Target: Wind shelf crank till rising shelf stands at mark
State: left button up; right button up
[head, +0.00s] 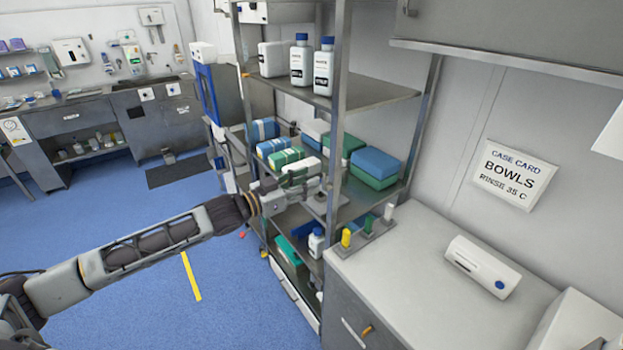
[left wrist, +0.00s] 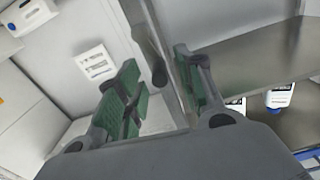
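The metal shelf rack (head: 342,110) stands in the middle of the head view, with an upper shelf (head: 375,92) and a lower shelf (head: 352,207) between its posts. My left gripper (head: 303,180) is at the rack's front, near the front post at lower-shelf height. In the left wrist view its green-padded fingers (left wrist: 158,92) are spread apart. A dark rounded piece (left wrist: 158,74) shows between them beside a metal post; it may be the crank's grip, and I see no contact. The rest of the crank and the mark cannot be made out. My right gripper is out of view.
White bottles (head: 323,68) stand on the upper shelf; green and blue packs (head: 376,165) lie below. A counter (head: 420,290) at right carries coloured pegs (head: 367,223) and a white device (head: 482,266). Blue floor (head: 130,225) is open at left.

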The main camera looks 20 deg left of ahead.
pick_arm(q)
jog(key=shift+x, duration=1.1)
jog(key=shift+d, duration=0.1)
jog(key=shift+c, duration=0.3)
grip_shut()
